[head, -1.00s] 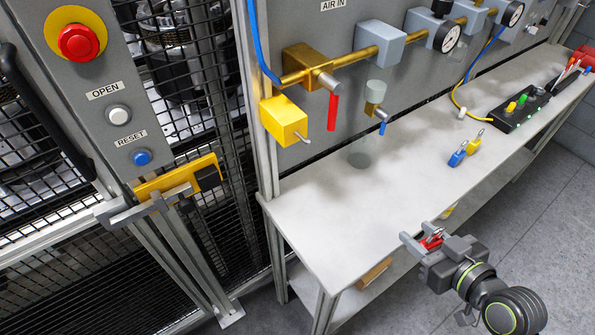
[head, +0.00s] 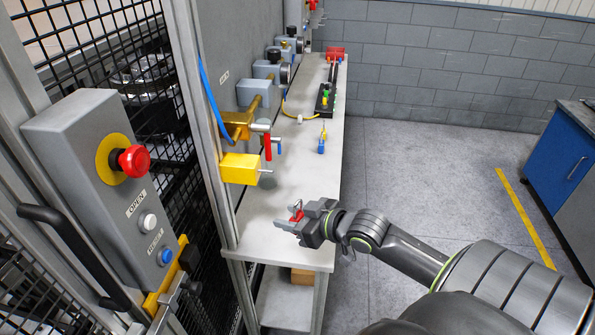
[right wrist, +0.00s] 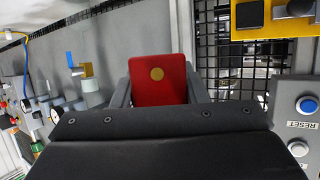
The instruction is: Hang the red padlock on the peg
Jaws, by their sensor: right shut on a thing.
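The red padlock (head: 296,215) is between the fingers of my right gripper (head: 290,217), which is shut on it. In the right wrist view the padlock's red body (right wrist: 157,80), with a round brass spot, fills the space between the two grey fingers. A yellow block (head: 238,168) on the panel post has a short grey peg (head: 265,171) sticking out to the right, with nothing seen hanging on it. In the head view the padlock is below and to the right of this peg, apart from it. My left gripper is not in view.
The grey workbench (head: 258,232) runs away along the panel. A red valve handle (head: 267,146) hangs just beyond the peg. Blue and yellow padlocks (head: 321,146) stand farther back. A control box (head: 100,165) with a red button is at the left. Open floor lies right.

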